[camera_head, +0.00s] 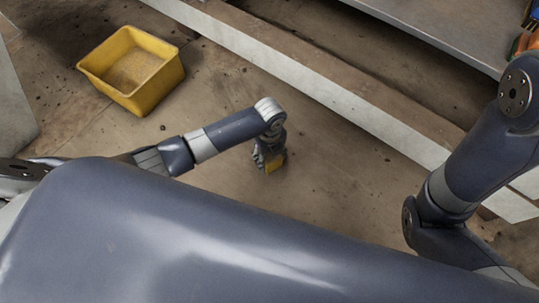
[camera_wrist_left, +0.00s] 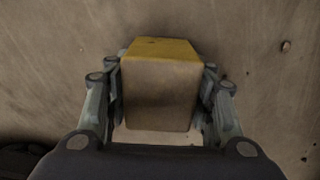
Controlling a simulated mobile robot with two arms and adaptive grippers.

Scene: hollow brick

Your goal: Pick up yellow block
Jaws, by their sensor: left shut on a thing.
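The yellow block (camera_wrist_left: 160,85) is between the two fingers of my left gripper (camera_wrist_left: 160,100) in the left wrist view. Its top edge looks yellow and the face toward the camera looks brownish in shadow. The fingers press on its left and right sides. I cannot tell whether the block touches the floor. My right arm is at the right of the head view, but its gripper is out of view.
A yellow bin (camera_head: 132,70) stands on the floor at the upper left. A pale beam (camera_head: 330,85) runs diagonally behind the gripper. A grey surface (camera_head: 450,30) with colourful items lies at the upper right. The floor around the gripper is mostly clear.

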